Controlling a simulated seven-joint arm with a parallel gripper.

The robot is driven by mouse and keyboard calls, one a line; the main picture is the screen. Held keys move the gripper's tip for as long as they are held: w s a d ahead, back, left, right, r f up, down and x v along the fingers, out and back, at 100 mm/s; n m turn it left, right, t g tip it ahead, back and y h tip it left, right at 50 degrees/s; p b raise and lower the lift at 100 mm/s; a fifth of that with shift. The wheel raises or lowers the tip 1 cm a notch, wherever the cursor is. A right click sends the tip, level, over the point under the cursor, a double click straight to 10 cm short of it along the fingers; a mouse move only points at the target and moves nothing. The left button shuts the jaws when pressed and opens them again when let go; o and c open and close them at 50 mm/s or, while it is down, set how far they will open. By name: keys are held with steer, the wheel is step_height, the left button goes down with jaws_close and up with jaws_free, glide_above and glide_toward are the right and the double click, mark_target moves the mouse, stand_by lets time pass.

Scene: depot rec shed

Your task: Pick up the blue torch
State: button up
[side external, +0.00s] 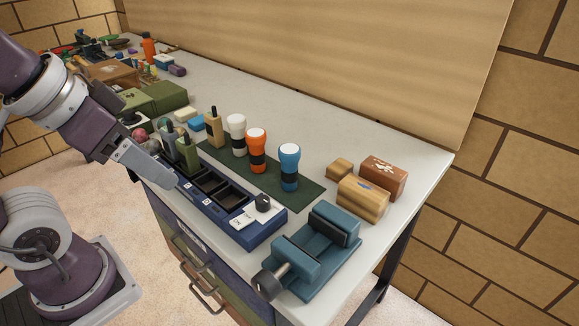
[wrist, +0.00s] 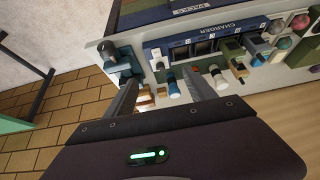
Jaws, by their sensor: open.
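The blue torch (side external: 289,168) stands upright at the right end of a row of torches on a dark green mat (side external: 306,194); it has a pale top and a dark band. Left of it stand an orange torch (side external: 256,150) and a white torch (side external: 236,135). In the wrist view the blue torch (wrist: 173,86) shows between the fingers, nearer the right one, with space around it. My gripper (wrist: 159,75) is open and empty. In the side view its grey finger is at the left, over the bench's front edge, well apart from the torch.
A teal vise (side external: 318,248) stands at the front right. Wooden boxes (side external: 362,199) and a brown box (side external: 382,178) stand right of the torch. The bench behind the mat is clear.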

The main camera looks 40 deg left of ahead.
steer(key=w+a+f+t, duration=0.1)
steer(key=w+a+f, duration=0.15)
steer(key=w, duration=0.55)
steer(key=w+a+f+t, duration=0.1)
steer(key=w+a+f, duration=0.15)
steer(key=w, duration=0.65)
steer(key=m+t, duration=0.2)
glide_toward(282, 166)
steer(key=w+a+r, duration=0.1)
steer(key=w+a, duration=0.1)
steer(key=w+f, duration=0.1)
steer(key=f, duration=0.1)
steer(key=w+d+f+t+h, duration=0.1)
steer(key=f, duration=0.1)
steer(key=w+f+h, duration=0.1)
steer(key=f, duration=0.1)
steer(key=shift+d+f, duration=0.15)
steer(key=shift+d, duration=0.1)
steer(key=shift+w+f+t, duration=0.2)
steer(key=shift+w+t, duration=0.05)
steer(key=shift+t, duration=0.25)
steer(key=shift+w+d+h, duration=0.1)
steer(key=shift+w+h, duration=0.2)
steer(key=x, duration=0.6)
steer(key=shift+w+d+r, duration=0.1)
steer(key=shift+w+r, duration=0.05)
steer(key=shift+w, duration=0.3)
steer(key=shift+c, duration=0.4)
jaws_close()
